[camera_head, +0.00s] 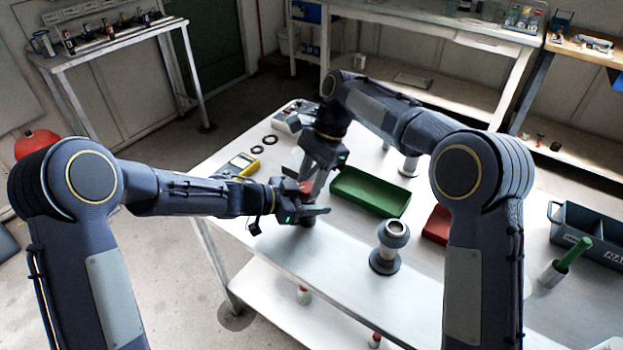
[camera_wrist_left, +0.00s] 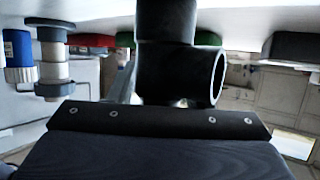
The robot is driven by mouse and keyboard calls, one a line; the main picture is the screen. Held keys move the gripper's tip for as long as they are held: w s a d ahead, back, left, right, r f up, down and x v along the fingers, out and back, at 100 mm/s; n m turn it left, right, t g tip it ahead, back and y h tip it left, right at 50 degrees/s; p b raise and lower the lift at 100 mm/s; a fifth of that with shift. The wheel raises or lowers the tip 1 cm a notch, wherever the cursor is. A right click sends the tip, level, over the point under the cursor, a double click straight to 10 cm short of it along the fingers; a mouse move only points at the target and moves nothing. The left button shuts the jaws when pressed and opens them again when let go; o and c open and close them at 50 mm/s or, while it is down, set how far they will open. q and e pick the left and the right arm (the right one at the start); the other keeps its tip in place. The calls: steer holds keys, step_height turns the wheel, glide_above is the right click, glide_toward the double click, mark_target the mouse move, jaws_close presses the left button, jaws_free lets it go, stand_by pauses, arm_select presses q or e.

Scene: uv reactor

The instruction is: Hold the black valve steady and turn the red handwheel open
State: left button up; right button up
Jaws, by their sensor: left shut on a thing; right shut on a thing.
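The black valve (camera_head: 307,222) stands on the metal table, mostly hidden behind my left gripper in the head view. In the left wrist view the black valve (camera_wrist_left: 168,62) fills the top middle, with a round open port facing right. My left gripper (camera_head: 310,211) is shut on the valve body from the left. The red handwheel (camera_head: 305,186) shows as a small red patch just above the valve, mostly covered by fingers. My right gripper (camera_head: 313,189) reaches down from above and is shut on the handwheel. How far the wheel is turned cannot be seen.
A green tray (camera_head: 371,192) lies right of the valve, with a red tray (camera_head: 437,225) beyond it. A grey flanged pipe piece (camera_head: 386,262) stands nearer. A yellow meter (camera_head: 240,164) lies behind my left forearm. A blue-grey tote (camera_head: 592,234) sits at the far right.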

steer(key=shift+n+g, duration=0.3)
steer(key=shift+n, duration=0.7)
steer(key=o, duration=1)
steer(key=v, duration=0.7)
steer(key=shift+r, duration=0.3)
steer(key=shift+a, duration=0.1)
